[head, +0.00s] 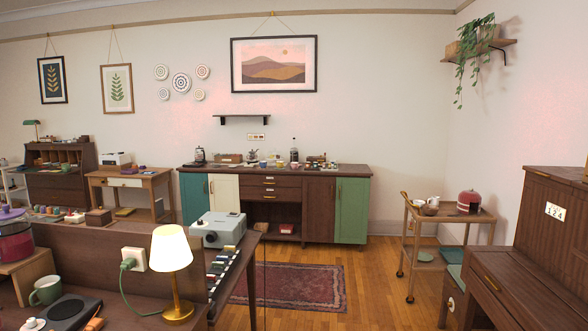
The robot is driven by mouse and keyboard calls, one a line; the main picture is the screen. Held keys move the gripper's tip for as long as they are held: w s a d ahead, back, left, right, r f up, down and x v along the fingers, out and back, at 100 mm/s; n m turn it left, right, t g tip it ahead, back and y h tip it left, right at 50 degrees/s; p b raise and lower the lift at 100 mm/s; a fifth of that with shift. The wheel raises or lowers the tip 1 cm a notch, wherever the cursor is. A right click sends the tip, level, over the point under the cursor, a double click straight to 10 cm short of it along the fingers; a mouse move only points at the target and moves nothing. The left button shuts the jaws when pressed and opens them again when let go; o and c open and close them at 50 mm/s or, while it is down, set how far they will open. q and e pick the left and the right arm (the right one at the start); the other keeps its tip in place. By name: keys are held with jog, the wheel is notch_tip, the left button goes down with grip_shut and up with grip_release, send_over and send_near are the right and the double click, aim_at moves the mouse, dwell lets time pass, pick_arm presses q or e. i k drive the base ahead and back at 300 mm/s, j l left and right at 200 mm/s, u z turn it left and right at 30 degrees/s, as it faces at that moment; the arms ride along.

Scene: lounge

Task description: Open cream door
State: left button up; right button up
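The cream door (224,193) is on the long wooden sideboard (318,170) against the back wall. It sits between a teal door (193,197) on its left and a stack of drawers on its right. It looks closed, though its lower part is hidden behind a grey projector-like box. A small handle seems to show near its left edge, too small to be sure. Neither of my grippers is in view.
The grey box (218,230) and a lit lamp (171,250) stand on near desks between me and the sideboard. A rug (297,287) lies on the wooden floor. A trolley (452,215) and a dark desk (515,280) stand at the right.

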aim_at(223, 189)
jog(key=i+l+z, duration=0.25)
jog(key=i, duration=0.25)
jog(key=i+l, duration=0.15)
jog(key=i, duration=0.85)
jog(key=i+l+z, duration=0.1)
jog(key=i, duration=0.85)
jog(key=i+u, duration=0.1)
jog(key=i, duration=1)
jog(key=i+l, duration=0.2)
jog(key=i, duration=0.85)
jog(key=i+u, duration=0.25)
jog(key=i, duration=0.4)
jog(key=i+u, duration=0.3)
jog(key=i, duration=0.35)
jog(key=i+l+u, duration=0.25)
jog(key=i, duration=0.4)
